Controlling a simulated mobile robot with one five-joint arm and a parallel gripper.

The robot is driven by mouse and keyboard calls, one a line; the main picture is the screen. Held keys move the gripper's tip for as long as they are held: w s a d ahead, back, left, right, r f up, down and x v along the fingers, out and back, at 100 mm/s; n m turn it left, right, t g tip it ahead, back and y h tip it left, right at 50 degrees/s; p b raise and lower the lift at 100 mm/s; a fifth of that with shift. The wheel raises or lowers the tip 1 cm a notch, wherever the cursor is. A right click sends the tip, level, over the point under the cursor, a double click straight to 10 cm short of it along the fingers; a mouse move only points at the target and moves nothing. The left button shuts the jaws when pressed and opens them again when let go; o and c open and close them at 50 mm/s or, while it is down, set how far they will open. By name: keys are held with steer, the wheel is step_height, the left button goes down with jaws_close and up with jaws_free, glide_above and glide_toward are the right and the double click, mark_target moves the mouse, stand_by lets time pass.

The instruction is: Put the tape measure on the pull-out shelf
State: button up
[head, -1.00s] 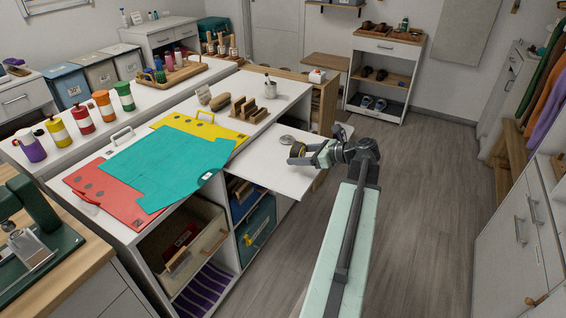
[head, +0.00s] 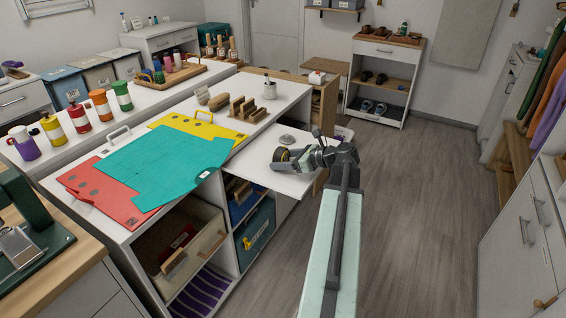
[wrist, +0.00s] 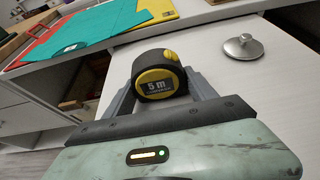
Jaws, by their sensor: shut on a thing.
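The tape measure (wrist: 158,76) is black and yellow with a "5 m" label. In the wrist view it sits between the two fingers of my gripper (wrist: 160,90), which is shut on it. In the head view the tape measure (head: 281,155) is at the tip of my gripper (head: 287,158), over the white pull-out shelf (head: 257,174). The shelf also fills much of the wrist view (wrist: 235,75). I cannot tell whether the tape measure touches the shelf surface.
A round metal knobbed object (wrist: 243,47) stands on the shelf, and it shows in the head view too (head: 287,140). Teal (head: 155,160), red (head: 100,192) and yellow (head: 205,130) folders lie on the counter to the left. The front part of the shelf is bare.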

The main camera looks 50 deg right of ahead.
steer(key=o, duration=1.7)
steer(key=shift+f, duration=0.1)
steer(key=shift+r, duration=0.25)
steer(key=p+v, duration=0.5)
steer(key=v, duration=0.7)
steer(key=shift+f, duration=0.1)
steer(key=shift+s, duration=0.1)
